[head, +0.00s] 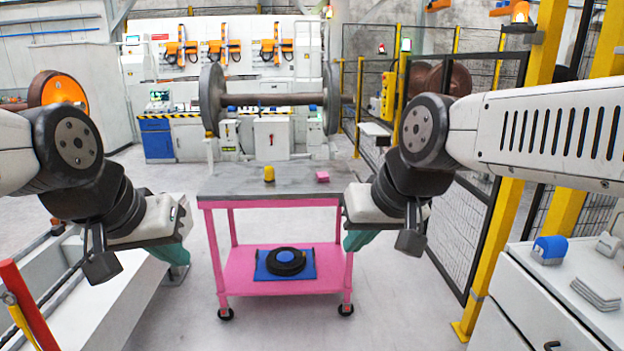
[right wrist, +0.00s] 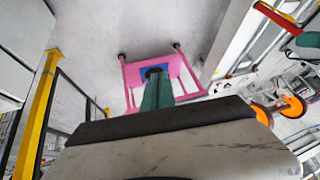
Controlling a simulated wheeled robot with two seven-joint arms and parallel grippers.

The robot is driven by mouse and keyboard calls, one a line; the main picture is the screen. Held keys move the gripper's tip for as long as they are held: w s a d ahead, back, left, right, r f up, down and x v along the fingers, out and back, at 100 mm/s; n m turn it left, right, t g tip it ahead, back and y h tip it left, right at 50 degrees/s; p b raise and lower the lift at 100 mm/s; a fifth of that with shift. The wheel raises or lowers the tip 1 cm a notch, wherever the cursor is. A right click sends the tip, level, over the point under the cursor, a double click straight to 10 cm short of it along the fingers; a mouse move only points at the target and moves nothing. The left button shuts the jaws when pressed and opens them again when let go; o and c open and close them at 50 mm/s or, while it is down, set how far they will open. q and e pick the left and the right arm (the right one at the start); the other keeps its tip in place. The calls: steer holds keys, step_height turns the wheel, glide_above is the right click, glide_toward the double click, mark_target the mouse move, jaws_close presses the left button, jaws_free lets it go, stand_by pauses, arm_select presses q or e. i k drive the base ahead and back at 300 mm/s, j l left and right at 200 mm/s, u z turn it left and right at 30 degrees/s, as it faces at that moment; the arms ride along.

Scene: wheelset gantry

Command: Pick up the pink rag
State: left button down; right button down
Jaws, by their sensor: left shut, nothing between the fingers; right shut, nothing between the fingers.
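The pink rag (head: 322,176) is a small folded pad on the grey top of the pink cart (head: 280,188), right of the middle. My right gripper (head: 356,240), with teal fingers, is shut and empty beside the cart's right edge, apart from the rag. In the right wrist view the teal fingers (right wrist: 156,92) show in front of the cart, and the rag cannot be made out there. My left gripper (head: 173,253), also teal, is shut and empty left of the cart.
A yellow object (head: 269,173) stands left of the rag on the cart top. The lower shelf holds a blue mat (head: 262,272) with a black ring. A white cabinet (head: 560,300) carrying several items is at right. A wheelset (head: 270,99) stands behind the cart.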

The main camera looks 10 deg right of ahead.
mark_target(322, 177)
steer(key=i+l+u, duration=0.1)
steer(key=i+l, duration=0.2)
steer(key=i, duration=0.3)
steer(key=i+l+u, duration=0.1)
steer(key=i+l, duration=0.3)
steer(key=i, duration=0.2)
steer(key=i+l, duration=0.4)
steer(key=i, duration=0.2)
steer(key=i+l+u, duration=0.15)
steer(key=i+l, duration=0.25)
steer(key=i, duration=0.2)
